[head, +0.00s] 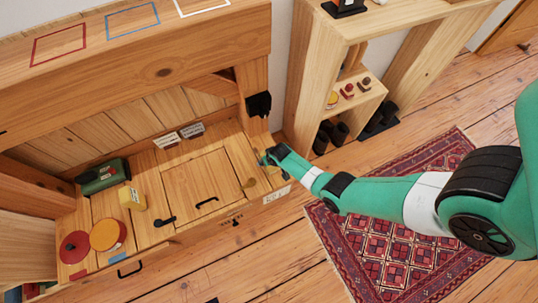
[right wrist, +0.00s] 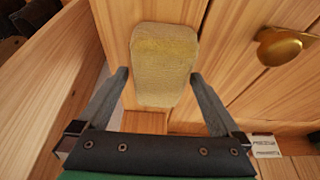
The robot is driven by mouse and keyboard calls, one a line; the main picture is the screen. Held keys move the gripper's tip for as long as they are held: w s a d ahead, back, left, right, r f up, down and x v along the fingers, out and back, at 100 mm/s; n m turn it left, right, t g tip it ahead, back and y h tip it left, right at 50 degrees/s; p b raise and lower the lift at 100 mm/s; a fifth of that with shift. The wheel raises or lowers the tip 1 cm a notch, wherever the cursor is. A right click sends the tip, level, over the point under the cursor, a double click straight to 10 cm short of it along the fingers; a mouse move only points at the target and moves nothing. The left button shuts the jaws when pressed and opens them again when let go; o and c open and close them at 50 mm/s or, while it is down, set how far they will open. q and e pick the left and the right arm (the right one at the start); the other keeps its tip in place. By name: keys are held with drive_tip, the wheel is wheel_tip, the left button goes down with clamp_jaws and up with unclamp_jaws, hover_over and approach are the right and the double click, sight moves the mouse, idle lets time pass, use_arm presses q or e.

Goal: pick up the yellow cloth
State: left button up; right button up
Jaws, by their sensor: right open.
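The yellow cloth (right wrist: 164,60) is a small, dull yellow rounded pad on the wooden surface in the right wrist view. My right gripper (right wrist: 160,76) is open, with one finger on each side of the cloth's near part. I cannot tell whether the fingers touch it. In the head view my right gripper (head: 268,158) is at the right end of the wooden bench and mostly hides the cloth. My left gripper is not in view.
A brass knob (right wrist: 281,46) is right of the cloth. The bench also bears a yellow block (head: 132,198), a green box (head: 101,176), and red (head: 74,247) and orange (head: 106,235) round things. A black holder (head: 259,104) is on the post behind my right gripper.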

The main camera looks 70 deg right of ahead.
drive_tip(key=shift+f, duration=0.2)
drive_tip(key=shift+c, duration=0.3)
drive_tip(key=c, duration=1.2)
drive_tip(key=shift+r, duration=0.1)
wheel_tip(320, 180, up, 5)
drive_tip(key=p, duration=0.3)
drive_tip(key=shift+s+p, duration=0.1)
drive_tip(key=shift+p, duration=0.3)
drive_tip(key=s+r+p, duration=0.1)
drive_tip(key=s+a+r+p, duration=0.1)
drive_tip(key=r+p, duration=0.1)
drive_tip(key=s+r+p, duration=0.1)
drive_tip(key=p, duration=0.1)
drive_tip(key=shift+a+r, duration=0.2)
drive_tip(key=shift+a, duration=0.2)
drive_tip(key=s+a+r+p, duration=0.1)
drive_tip(key=s, duration=0.2)
drive_tip(key=s+a+r+p, duration=0.1)
drive_tip(key=s+a+p, duration=0.1)
drive_tip(key=s, duration=0.1)
drive_tip(key=s+a+r+p, duration=0.1)
drive_tip(key=s+r+p, duration=0.1)
drive_tip(key=s, duration=0.1)
drive_tip(key=shift+s+a+r, duration=0.1)
drive_tip(key=shift+s+a, duration=0.05)
drive_tip(key=shift+a, duration=0.25)
